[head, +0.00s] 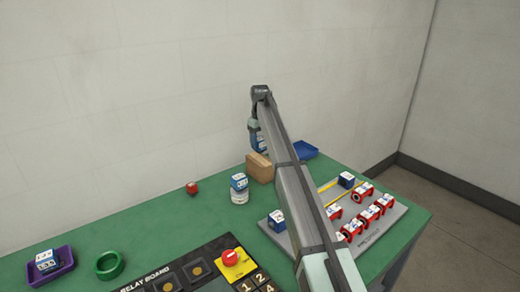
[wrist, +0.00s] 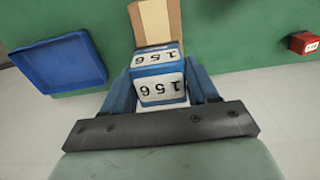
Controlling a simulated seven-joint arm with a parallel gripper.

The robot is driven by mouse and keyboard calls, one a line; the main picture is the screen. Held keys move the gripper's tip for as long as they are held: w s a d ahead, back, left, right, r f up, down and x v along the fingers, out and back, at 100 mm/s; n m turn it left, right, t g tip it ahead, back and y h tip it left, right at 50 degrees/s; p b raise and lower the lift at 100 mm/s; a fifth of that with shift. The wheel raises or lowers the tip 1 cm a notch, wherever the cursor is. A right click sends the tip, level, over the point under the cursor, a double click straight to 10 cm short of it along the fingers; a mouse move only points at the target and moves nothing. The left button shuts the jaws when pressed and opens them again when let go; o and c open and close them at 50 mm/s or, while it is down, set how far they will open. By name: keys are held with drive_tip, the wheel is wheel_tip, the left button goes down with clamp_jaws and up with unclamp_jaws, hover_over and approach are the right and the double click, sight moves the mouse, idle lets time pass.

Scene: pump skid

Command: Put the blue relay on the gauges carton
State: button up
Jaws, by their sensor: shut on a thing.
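My gripper (head: 258,137) is shut on a blue relay (wrist: 158,92) with white labels reading 156. In the wrist view my gripper (wrist: 160,95) has a finger on each side of the relay. In the head view the held relay (head: 260,145) hangs in the air just above a tan cardboard carton (head: 260,168) near the table's back edge. The carton (wrist: 158,22) shows partly behind the relay in the wrist view. No gauges marking is readable on it, and I cannot tell whether the relay touches it.
A blue tray (head: 305,150) lies right of the carton. A white container with a blue-topped block (head: 239,182) stands close in front. A red block (head: 192,188) sits left. A grey board (head: 385,228) holds several red parts. A purple tray (head: 66,262) and green ring (head: 110,265) are front left.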

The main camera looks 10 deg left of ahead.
sight(260, 148)
drive_tip(key=shift+f, duration=1.75)
drive_tip(key=o, duration=1.1)
drive_tip(key=shift+f, duration=0.1)
drive_tip(key=shift+o, duration=0.2)
wheel_tip(260, 148, up, 12)
drive_tip(key=shift+r, duration=0.15)
